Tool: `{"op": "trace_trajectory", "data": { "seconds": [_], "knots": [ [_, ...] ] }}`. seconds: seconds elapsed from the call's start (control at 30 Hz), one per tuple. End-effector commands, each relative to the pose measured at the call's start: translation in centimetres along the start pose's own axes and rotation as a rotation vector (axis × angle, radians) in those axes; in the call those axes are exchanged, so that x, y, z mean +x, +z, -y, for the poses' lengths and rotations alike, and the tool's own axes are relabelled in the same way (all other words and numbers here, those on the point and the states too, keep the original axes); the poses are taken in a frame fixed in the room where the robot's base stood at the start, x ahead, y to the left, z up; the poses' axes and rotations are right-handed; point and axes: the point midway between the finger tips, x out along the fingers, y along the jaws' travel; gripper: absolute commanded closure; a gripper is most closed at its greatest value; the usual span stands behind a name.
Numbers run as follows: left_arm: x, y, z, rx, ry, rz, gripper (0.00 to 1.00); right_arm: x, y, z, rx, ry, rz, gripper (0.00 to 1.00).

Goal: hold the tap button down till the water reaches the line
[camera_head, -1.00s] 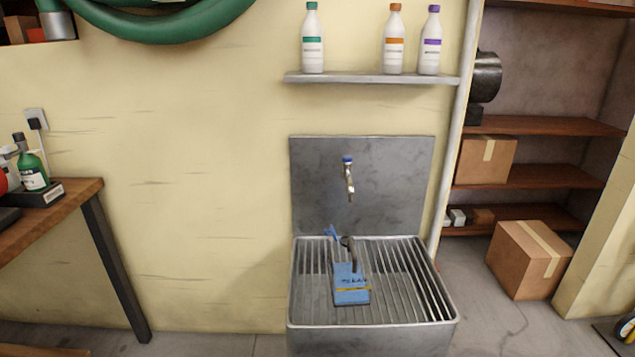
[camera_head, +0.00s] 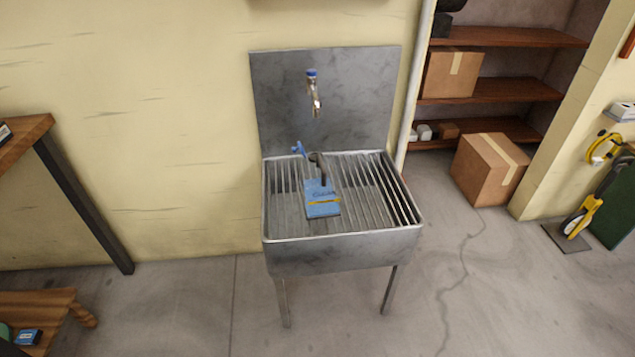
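The tap (camera_head: 314,92) sticks out of the grey back panel above the sink and has a blue button (camera_head: 311,73) on top. No water shows falling from it. A blue container (camera_head: 322,199) with dark lettering and a yellow line across its front stands on the slatted rack of the sink (camera_head: 340,253), below the tap. A dark spout or handle (camera_head: 319,160) and a small blue piece (camera_head: 298,148) rise behind it. The water level cannot be seen. Neither of my grippers is in view.
A wooden table (camera_head: 25,135) stands at the left, with a low wooden bench (camera_head: 40,305) below. A cardboard box (camera_head: 488,168) lies on the floor right of the sink, by wooden shelves (camera_head: 500,90). Yellow-and-black equipment (camera_head: 583,215) stands far right. The floor before the sink is clear.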

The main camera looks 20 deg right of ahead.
Motion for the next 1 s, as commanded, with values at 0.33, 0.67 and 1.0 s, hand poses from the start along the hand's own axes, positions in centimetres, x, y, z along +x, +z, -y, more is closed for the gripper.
{"op": "trace_trajectory", "data": {
  "seconds": [0.33,0.67,1.0],
  "knots": [
    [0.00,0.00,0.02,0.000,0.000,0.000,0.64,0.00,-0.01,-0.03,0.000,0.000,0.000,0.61],
    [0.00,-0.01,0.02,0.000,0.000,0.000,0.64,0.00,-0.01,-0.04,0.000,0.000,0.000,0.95],
    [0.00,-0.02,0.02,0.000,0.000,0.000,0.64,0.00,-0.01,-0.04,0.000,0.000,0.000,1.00]
  ]
}}
